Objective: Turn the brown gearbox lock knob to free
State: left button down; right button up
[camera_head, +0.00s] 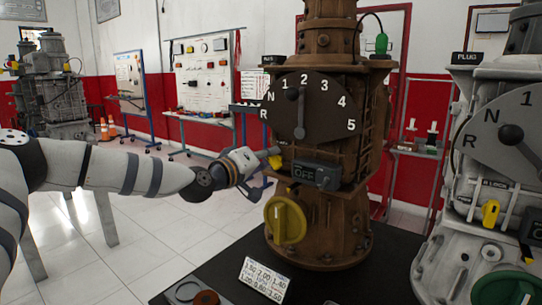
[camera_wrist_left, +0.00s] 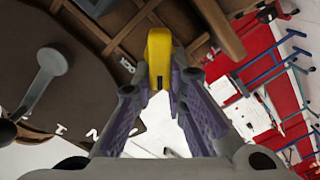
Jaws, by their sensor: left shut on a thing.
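The brown gearbox (camera_head: 335,128) stands on a dark table in the head view. A small yellow lock knob (camera_head: 275,161) sticks out of its left side, below the dial. My left gripper (camera_head: 262,167) reaches it from the left and is shut on it. In the left wrist view the yellow lock knob (camera_wrist_left: 159,50) sits between the fingertips of my left gripper (camera_wrist_left: 157,84). A label beside it is too small to read surely. The fingers partly hide the knob. My right gripper is not in view.
The dial lever (camera_head: 293,95) stands up near 1 and 2. A display (camera_head: 317,175) reads OFF. A large yellow knob (camera_head: 286,220) sits lower down. A number card (camera_head: 263,280) lies in front. A grey gearbox (camera_head: 450,215) stands close on the right.

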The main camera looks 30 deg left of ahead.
pick_arm(q)
jog(key=n, duration=0.2)
jog(key=f+n+b, duration=0.1)
jog(key=n, duration=0.2)
jog(key=shift+a+f, duration=0.2)
jog(key=shift+f+n+b, duration=0.1)
jog(key=shift+n+b, duration=0.5)
jog(key=shift+n, duration=1.1)
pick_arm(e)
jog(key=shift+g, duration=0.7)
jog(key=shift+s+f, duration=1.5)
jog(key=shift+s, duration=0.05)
pick_arm(q)
jog(key=c, duration=1.6)
grip_release()
